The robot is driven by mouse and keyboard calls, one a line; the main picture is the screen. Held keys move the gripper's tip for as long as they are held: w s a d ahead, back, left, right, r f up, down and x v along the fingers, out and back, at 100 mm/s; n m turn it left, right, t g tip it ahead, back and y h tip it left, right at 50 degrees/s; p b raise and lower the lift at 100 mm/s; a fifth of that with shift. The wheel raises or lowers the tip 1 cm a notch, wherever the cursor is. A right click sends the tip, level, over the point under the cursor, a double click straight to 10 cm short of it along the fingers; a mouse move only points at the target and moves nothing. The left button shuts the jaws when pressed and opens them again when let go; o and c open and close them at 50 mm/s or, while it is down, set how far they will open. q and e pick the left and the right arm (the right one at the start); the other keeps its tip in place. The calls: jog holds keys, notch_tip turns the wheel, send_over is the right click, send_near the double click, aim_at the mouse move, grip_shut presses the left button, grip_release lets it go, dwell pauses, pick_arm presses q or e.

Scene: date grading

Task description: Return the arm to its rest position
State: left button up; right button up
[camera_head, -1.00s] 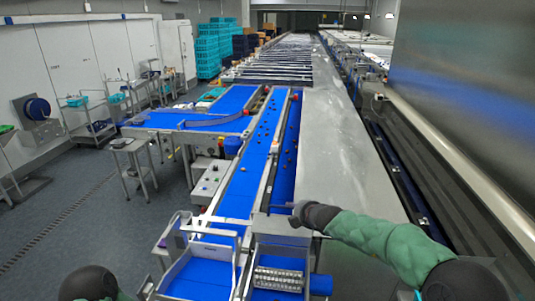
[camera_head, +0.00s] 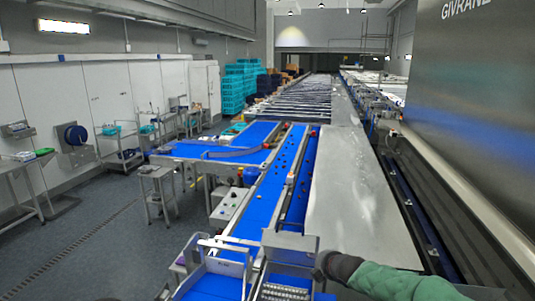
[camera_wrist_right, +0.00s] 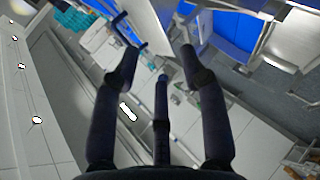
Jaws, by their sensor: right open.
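My right arm, green with a dark wrist, comes in from the lower right of the head view. My right gripper (camera_head: 322,268) is at its end, small and partly hidden beside the grey metal plate at the near end of the belts. In the right wrist view its three dark fingers (camera_wrist_right: 160,58) are spread apart, with nothing held between them. My left gripper is not in view.
The blue conveyor belt (camera_head: 262,198) runs away from me with a few small dark dates on it. A bare grey metal surface (camera_head: 352,200) lies to its right. A small stand (camera_head: 157,175) is on the left floor. Teal crates (camera_head: 234,88) are stacked far back.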

jog(key=s+d+f+n+g, duration=0.1)
jog(key=s+f+n+g, duration=0.1)
jog(key=s+f+n, duration=0.55)
jog(key=s+f+n+g+h, duration=0.15)
jog(key=s+f+n, duration=0.25)
jog(key=f+n, duration=0.6)
jog(key=s+d+f+n+g, duration=0.1)
jog(key=s+f+n+g, duration=0.35)
jog(key=f, duration=0.75)
jog(key=s+a+f+n+g+y, duration=0.1)
jog(key=s+a+f+n, duration=0.15)
jog(key=s+n, duration=0.65)
jog(key=s+a+f+n+g+y, duration=0.15)
jog(key=s+f+n, duration=0.25)
jog(key=s+n, duration=0.5)
jog(key=s+a+f+n+y, duration=0.1)
jog(key=s+a+f+n, duration=0.2)
jog(key=s+n, duration=0.55)
pick_arm(q)
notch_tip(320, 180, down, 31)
jog(key=b, duration=3)
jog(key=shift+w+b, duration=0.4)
pick_arm(e)
notch_tip(320, 180, down, 29)
jog(key=w+a+n, duration=0.1)
jog(key=w+a, duration=0.1)
jog(key=shift+w+f, duration=0.15)
jog(key=shift+f, duration=0.05)
jog(key=shift+d+n, duration=0.1)
jog(key=shift+n, duration=0.15)
